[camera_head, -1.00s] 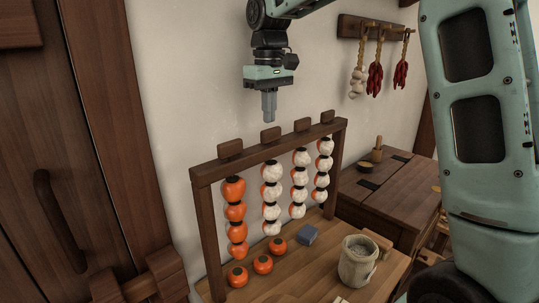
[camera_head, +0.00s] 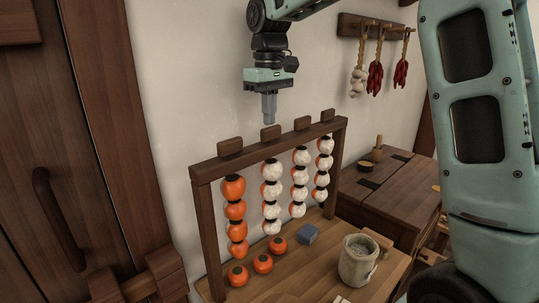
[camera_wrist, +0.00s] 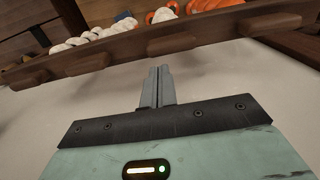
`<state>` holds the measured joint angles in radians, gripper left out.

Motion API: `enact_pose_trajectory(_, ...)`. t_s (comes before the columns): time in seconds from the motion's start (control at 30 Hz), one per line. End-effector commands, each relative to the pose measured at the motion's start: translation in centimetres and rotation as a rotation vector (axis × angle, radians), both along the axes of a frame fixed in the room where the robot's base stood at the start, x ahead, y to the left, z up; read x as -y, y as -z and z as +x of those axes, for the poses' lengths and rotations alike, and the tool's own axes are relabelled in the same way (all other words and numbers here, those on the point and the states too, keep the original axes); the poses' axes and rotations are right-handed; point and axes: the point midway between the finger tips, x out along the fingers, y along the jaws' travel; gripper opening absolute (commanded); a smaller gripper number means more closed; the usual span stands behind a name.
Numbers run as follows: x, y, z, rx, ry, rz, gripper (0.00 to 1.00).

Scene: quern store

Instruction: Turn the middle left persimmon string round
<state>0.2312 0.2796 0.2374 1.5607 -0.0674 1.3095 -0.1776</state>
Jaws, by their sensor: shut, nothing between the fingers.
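The middle left persimmon string (camera_head: 271,196) hangs second from the left on the wooden rack. Its fruits look mostly white, with orange showing at their left edges. A wooden tab (camera_head: 270,132) stands on the top bar above it; this tab also shows in the wrist view (camera_wrist: 172,44). My gripper (camera_head: 269,121) points down just above that tab, shut and empty. In the wrist view its two fingers (camera_wrist: 158,72) are together, with their tips close to the tab; I cannot tell whether they touch it.
The far left string (camera_head: 235,212) shows orange; the two right strings (camera_head: 299,184) (camera_head: 323,166) are mostly white. Loose persimmons (camera_head: 263,264), a blue block (camera_head: 307,234) and a pale pot (camera_head: 357,262) stand on the bench. Garlic and chillies (camera_head: 375,77) hang from a wall rail.

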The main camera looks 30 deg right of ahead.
Motion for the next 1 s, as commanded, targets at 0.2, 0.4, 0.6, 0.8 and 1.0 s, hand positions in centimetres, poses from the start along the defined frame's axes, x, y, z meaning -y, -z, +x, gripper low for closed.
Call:
enact_pose_trajectory(0.2,0.0,1.2,0.0,-0.001,0.000,0.000,0.00)
enact_pose_trajectory(0.4,0.0,2.2,0.0,0.000,0.000,0.000,0.00)
enact_pose_trajectory(0.6,0.0,2.9,0.0,-0.001,-0.001,0.000,0.00)
enact_pose_trajectory(0.8,0.0,2.9,0.0,0.000,0.000,0.000,0.00)
enact_pose_trajectory(1.0,0.2,2.8,-0.2,0.000,0.000,0.000,0.00)
